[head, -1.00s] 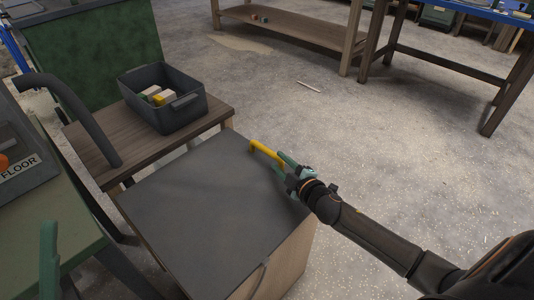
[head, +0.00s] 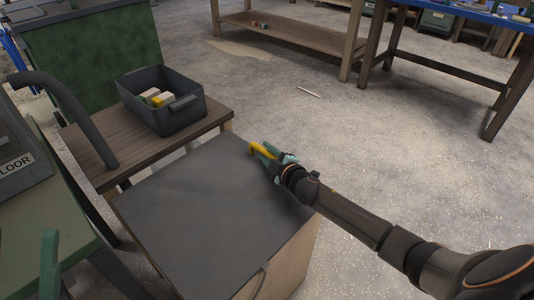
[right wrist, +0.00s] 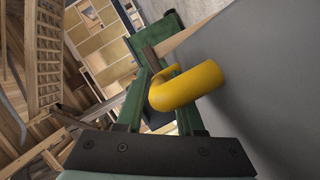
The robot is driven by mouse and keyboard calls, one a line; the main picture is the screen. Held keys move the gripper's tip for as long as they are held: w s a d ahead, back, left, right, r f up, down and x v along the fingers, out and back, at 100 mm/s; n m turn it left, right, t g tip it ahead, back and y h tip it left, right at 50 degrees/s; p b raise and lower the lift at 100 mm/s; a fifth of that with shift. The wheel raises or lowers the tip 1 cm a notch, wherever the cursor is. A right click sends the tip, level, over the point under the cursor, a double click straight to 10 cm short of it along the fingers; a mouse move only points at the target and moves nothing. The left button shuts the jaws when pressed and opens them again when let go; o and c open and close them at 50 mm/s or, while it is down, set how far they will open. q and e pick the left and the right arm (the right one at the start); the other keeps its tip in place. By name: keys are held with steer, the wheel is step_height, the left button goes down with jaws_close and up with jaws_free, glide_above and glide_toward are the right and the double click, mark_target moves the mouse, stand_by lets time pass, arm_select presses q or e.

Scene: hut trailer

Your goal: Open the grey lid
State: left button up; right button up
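The grey lid (head: 205,215) lies flat and closed on a light wooden box. A yellow hooked handle (head: 263,151) stands at its far right edge. My right gripper (head: 270,158) is at this handle, its arm coming in from the right. In the right wrist view the yellow handle (right wrist: 190,87) crosses in front of the green fingers (right wrist: 165,100), which stand apart; firm contact is not visible. A green finger of my left gripper (head: 50,265) shows at the lower left, away from the lid; the rest is out of view.
A dark bin (head: 163,105) with several small blocks stands on a wooden bench (head: 100,150) behind the lid. A dark curved tube (head: 75,115) and a green-topped table (head: 45,215) are at the left. The concrete floor (head: 390,150) at the right is open.

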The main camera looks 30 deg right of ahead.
jaws_close()
steer(key=shift+f, duration=0.1)
stand_by(1.1)
